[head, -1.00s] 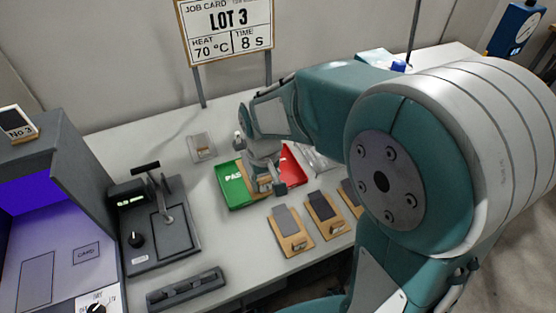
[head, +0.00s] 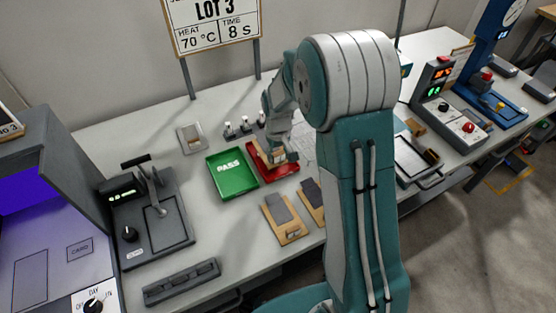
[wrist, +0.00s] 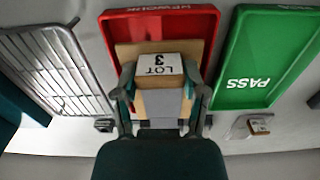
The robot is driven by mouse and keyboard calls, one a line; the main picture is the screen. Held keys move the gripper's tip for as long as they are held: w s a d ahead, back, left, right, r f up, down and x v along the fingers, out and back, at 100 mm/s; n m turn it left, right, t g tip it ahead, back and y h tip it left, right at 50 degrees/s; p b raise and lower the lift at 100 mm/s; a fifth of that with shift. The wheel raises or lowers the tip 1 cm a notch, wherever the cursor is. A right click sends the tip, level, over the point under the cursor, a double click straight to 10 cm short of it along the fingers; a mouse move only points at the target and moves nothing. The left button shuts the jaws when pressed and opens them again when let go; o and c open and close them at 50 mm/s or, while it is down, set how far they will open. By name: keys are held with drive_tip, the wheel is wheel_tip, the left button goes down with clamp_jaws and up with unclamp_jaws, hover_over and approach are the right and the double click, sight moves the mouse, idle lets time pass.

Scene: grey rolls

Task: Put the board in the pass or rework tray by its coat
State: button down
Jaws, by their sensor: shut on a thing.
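My gripper (head: 277,155) is over the red rework tray (head: 286,172) and shut on a tan board. In the wrist view my gripper (wrist: 160,80) has a finger on each side of the board's white "LOT 3" block. The board (wrist: 146,104) lies within the outline of the red tray (wrist: 160,18); I cannot tell whether it touches the tray floor. The green "PASS" tray (head: 232,178) is beside it, on the left in the head view, and looks empty. It also shows in the wrist view (wrist: 262,62). The board's coat is not clear.
Other tan boards with grey plates (head: 282,214) lie in front of the trays. A wire rack (wrist: 58,68) stands beside the red tray. A press-like device (head: 158,215) and a purple-lit booth (head: 35,190) are at the left. A job card (head: 214,24) stands behind.

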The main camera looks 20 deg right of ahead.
drive_tip(key=shift+f, duration=1.5)
drive_tip(key=shift+f, duration=0.1)
drive_tip(key=shift+c, duration=0.7)
unclamp_jaws()
wheel_tip(320, 180, up, 12)
drive_tip(key=shift+r, duration=0.1)
wheel_tip(320, 180, up, 7)
drive_tip(key=t, duration=0.1)
hover_over(278, 161)
drive_tip(key=s, duration=0.4)
drive_tip(key=s+r+m+t, duration=0.1)
drive_tip(key=s+r+t, duration=0.1)
drive_tip(key=s, duration=0.8)
drive_tip(key=s+r+m+t, duration=0.1)
drive_tip(key=s+r, duration=0.4)
drive_tip(key=s, duration=0.5)
drive_tip(key=shift+d+r+t, duration=0.15)
drive_tip(key=shift+r+t, duration=0.1)
drive_tip(key=shift+t, duration=0.55)
